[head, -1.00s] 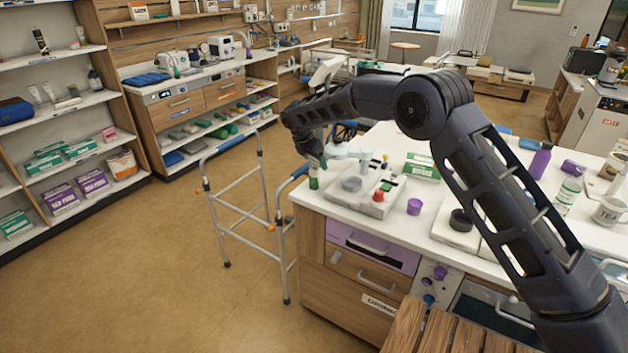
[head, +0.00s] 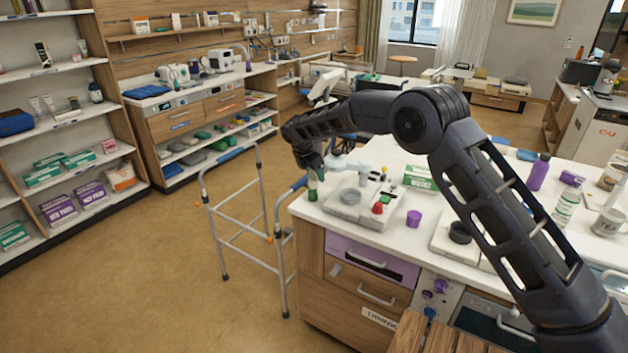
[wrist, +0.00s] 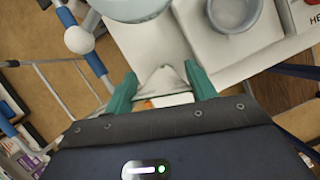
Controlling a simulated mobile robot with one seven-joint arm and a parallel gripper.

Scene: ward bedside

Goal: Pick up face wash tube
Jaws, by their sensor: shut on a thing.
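The face wash tube (head: 312,192) is a small, pale tube with a green lower end, upright at the left back edge of the white counter (head: 330,215). My gripper (head: 311,174) is above it with the fingers pointing down, shut on its upper part. In the wrist view the teal fingertips of my gripper (wrist: 162,88) stand on both sides of the whitish tube (wrist: 163,82), whose flared end shows between them. I cannot tell whether the tube's bottom touches the counter. The fingers and palm hide part of it.
A white tray (head: 345,205) with a grey bowl and red knob is close right of the tube. A walking frame (head: 245,215) stands on the floor left of the counter.

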